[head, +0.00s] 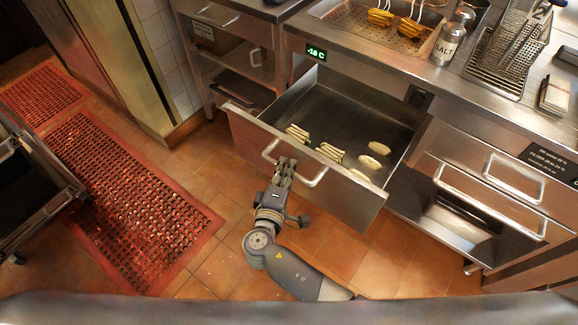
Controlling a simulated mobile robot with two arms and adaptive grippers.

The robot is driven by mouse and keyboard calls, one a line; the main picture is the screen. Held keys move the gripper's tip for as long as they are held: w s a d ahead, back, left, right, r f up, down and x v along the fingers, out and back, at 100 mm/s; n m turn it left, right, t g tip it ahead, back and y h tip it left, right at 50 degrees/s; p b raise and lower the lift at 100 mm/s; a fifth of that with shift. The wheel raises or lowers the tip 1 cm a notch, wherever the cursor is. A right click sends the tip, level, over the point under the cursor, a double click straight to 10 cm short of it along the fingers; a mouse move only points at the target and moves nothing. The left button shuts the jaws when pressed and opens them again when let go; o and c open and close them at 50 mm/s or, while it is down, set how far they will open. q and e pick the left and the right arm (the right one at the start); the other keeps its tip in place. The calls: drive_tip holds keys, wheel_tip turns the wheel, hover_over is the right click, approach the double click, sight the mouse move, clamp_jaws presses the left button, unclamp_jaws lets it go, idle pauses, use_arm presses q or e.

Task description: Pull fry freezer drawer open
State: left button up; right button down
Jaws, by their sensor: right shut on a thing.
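The fry freezer drawer (370,195) is a steel drawer that stands pulled out from under the counter, with its inside in view. Several pale fry bundles and patties (330,152) lie on its floor. A bar handle (313,181) runs across its front. My right gripper (284,168) is shut on the left part of this handle, its arm coming up from below. The fingertips partly cover the bar there. My left gripper is not in view.
A green temperature display (316,51) is on the counter edge above the drawer. A salt shaker (446,45) and fry baskets (508,55) stand on the counter. Red floor mats (135,200) and a dark cart (35,180) are at left.

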drive_tip(key=s+a, duration=0.2)
drive_tip(key=shift+s, duration=0.3)
drive_tip(key=c, duration=1.6)
unclamp_jaws()
drive_tip(key=shift+o, duration=0.2)
drive_tip(key=v, duration=1.2)
